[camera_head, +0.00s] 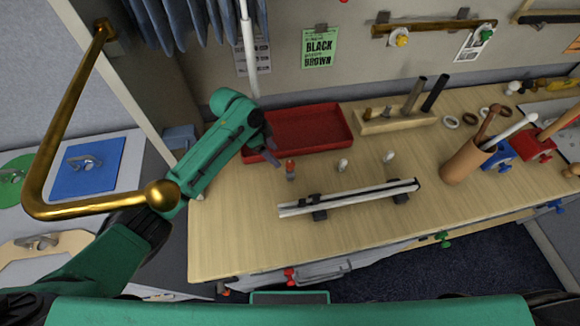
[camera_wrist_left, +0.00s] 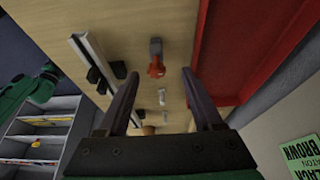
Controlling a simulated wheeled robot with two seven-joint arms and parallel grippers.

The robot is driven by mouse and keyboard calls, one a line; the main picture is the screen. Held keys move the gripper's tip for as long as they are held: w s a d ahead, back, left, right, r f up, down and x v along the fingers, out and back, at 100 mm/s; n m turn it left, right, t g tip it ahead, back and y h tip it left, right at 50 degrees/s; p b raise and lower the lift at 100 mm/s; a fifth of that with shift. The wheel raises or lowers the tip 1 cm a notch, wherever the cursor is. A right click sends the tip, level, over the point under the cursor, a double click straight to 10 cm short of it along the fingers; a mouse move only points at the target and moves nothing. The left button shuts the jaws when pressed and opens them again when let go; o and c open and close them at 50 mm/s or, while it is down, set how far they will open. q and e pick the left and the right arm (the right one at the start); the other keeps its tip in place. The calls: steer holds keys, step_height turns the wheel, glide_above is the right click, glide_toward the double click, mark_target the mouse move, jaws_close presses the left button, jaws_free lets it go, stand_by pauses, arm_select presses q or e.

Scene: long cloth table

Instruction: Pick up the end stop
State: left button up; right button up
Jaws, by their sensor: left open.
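A small red-and-grey piece (camera_head: 290,170), which looks like the end stop, stands on the wooden table (camera_head: 240,235) in front of the red tray. In the left wrist view the red-and-grey piece (camera_wrist_left: 156,60) lies ahead of my fingers, roughly centred between them. My left gripper (camera_head: 274,154) is open and empty, to the left of the piece in the head view. Its two dark fingers (camera_wrist_left: 160,78) are spread wide and do not appear to touch anything. My right gripper is not in view.
A pale rail (camera_head: 350,198) rests on black holders near the front edge. Two small pale pieces (camera_head: 342,165) (camera_head: 388,156) stand behind it. The red tray (camera_head: 318,128) is close behind my gripper. A wooden block with pegs (camera_head: 398,122) and a brown cup (camera_head: 466,162) stand right.

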arm_select(q)
glide_above(288, 171)
steer(key=a, duration=0.2)
step_height(288, 171, down, 4)
steer(key=f+b, duration=0.2)
steer(key=b, duration=0.1)
steer(key=shift+s, duration=0.35)
steer(key=shift+w+d+f, duration=0.15)
steer(key=shift+w+d, duration=0.05)
steer(key=b+x, duration=0.4)
steer(key=b, duration=0.2)
steer(key=shift+f, duration=0.45)
steer(key=shift+d+f, duration=0.1)
steer(key=shift+d, duration=0.05)
jaws_close()
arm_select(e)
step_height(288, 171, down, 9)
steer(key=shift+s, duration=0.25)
